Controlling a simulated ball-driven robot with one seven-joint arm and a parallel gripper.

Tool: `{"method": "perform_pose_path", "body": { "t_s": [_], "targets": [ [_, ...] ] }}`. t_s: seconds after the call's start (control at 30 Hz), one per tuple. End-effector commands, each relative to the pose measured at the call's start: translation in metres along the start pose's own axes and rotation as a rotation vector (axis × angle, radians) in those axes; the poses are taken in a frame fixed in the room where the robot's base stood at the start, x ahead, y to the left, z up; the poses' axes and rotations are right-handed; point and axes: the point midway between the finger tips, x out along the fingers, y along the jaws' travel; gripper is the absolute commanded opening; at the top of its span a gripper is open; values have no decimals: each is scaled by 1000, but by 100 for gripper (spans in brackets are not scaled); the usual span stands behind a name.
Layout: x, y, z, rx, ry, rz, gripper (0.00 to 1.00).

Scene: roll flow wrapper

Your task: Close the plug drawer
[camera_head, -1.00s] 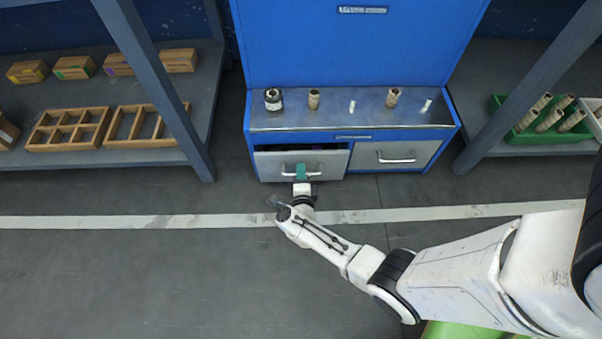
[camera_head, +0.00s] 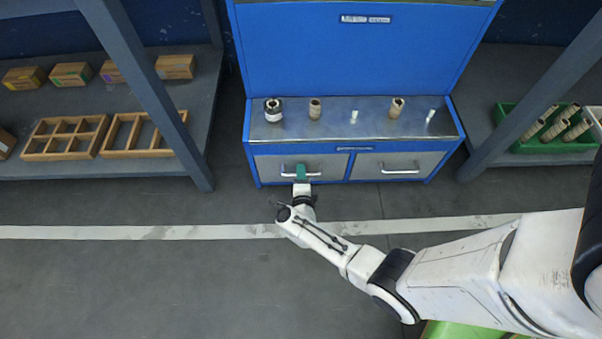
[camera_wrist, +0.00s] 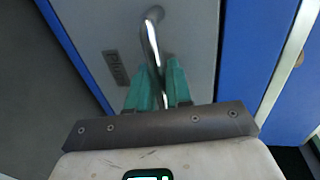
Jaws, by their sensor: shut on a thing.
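The left drawer (camera_head: 270,169) sits in the lower front of the blue cabinet, its grey face level with the right drawer's face. I take it to be the plug drawer; its label (camera_wrist: 116,68) shows in the wrist view but is too small to read. My gripper (camera_head: 301,173) is at this drawer's bar handle (camera_head: 287,174). In the wrist view the green fingers (camera_wrist: 158,88) are closed around the metal handle (camera_wrist: 151,42), one on each side. The inside of the drawer is hidden.
The right drawer (camera_head: 425,160) is flush. Several rolls and small parts stand on the metal top (camera_head: 345,131). Shelves with wooden trays (camera_head: 64,150) stand at left, and a green crate (camera_head: 503,126) is at right. The floor in front is clear.

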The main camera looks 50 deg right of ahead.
Motion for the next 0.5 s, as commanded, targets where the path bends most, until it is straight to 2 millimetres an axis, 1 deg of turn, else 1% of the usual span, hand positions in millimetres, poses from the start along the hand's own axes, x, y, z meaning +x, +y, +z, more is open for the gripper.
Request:
{"method": "perform_pose_path", "body": {
  "t_s": [0.1,0.13,0.3,0.5],
  "targets": [
    [1,0,0,2,0,-1,0],
    [1,0,0,2,0,-1,20],
    [1,-1,0,2,0,-1,37],
    [2,-2,1,3,1,-4,37]
  ]
}}
